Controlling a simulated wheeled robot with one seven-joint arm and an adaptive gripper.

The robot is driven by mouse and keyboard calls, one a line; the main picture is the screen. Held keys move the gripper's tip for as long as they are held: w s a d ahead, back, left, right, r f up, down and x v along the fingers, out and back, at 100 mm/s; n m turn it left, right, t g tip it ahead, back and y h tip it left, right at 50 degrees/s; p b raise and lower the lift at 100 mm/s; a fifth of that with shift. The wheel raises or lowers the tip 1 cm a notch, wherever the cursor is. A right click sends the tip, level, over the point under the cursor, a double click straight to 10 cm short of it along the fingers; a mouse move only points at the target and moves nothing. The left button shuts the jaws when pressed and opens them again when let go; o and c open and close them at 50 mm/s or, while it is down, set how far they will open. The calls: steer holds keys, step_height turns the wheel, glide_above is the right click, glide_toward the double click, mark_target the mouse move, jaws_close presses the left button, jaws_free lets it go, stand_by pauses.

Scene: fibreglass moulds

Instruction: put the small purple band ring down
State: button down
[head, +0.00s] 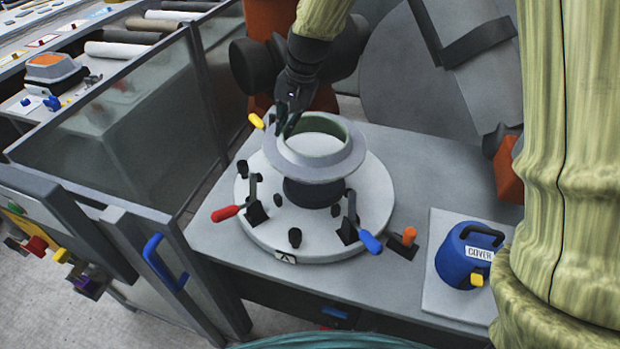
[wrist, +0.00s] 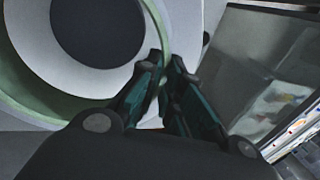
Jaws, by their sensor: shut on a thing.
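A pale grey flanged ring with a green inner wall (head: 356,163) sits level on the dark hub of a round white fixture (head: 262,228). It also fills the upper left of the wrist view (wrist: 28,90), with a dark disc inside it. My gripper (head: 285,132) is at the left back of this ring, pointing down. In the wrist view my gripper (wrist: 167,68) has its fingertips close together at the ring's green edge. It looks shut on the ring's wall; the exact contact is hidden.
The fixture carries a red-handled clamp (head: 226,213), a blue-handled clamp (head: 370,241) and a yellow handle (head: 256,121). A blue cover (head: 462,262) stands on a pale plate at the right. A glass-sided enclosure (head: 130,120) is at the left. The grey table's front left is clear.

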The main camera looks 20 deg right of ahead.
steer(key=shift+w+f, duration=0.25)
steer(key=shift+f, duration=0.6)
step_height(320, 180, down, 5)
steer(key=shift+f+p, duration=0.15)
steer(key=shift+p, duration=0.4)
steer(key=shift+s+f, duration=0.15)
steer(key=shift+f, duration=0.55)
steer(key=shift+f+p, duration=0.5)
steer(key=shift+f, duration=0.9)
steer(key=c, duration=1.6)
jaws_free()
steer(key=shift+r, duration=0.1)
